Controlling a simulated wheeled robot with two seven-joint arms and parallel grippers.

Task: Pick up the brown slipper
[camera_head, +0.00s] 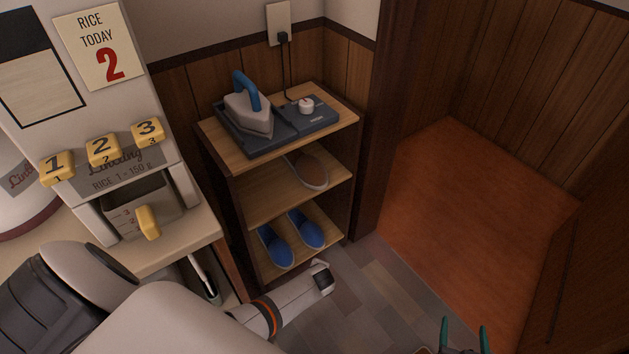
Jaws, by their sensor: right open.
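A brown slipper (308,170) with a pale edge lies on the middle board of a small wooden shelf (270,195). Its far left part is hidden under the top board. My right gripper (466,335) shows at the bottom edge, low and right of the shelf. Its two teal fingertips stand apart, well away from this slipper. A small brown and pale sliver shows at the bottom edge left of the fingers; I cannot tell what it is. My left arm (285,305) reaches in from the left, in front of the shelf's foot; its gripper fingers do not show.
Two blue slippers (275,246) lie on the bottom board. An iron (248,110) on a dark base (258,133) stands on top, with a cord to a wall socket. A rice dispenser (115,165) on a counter stands at left. The floor right of the shelf is clear.

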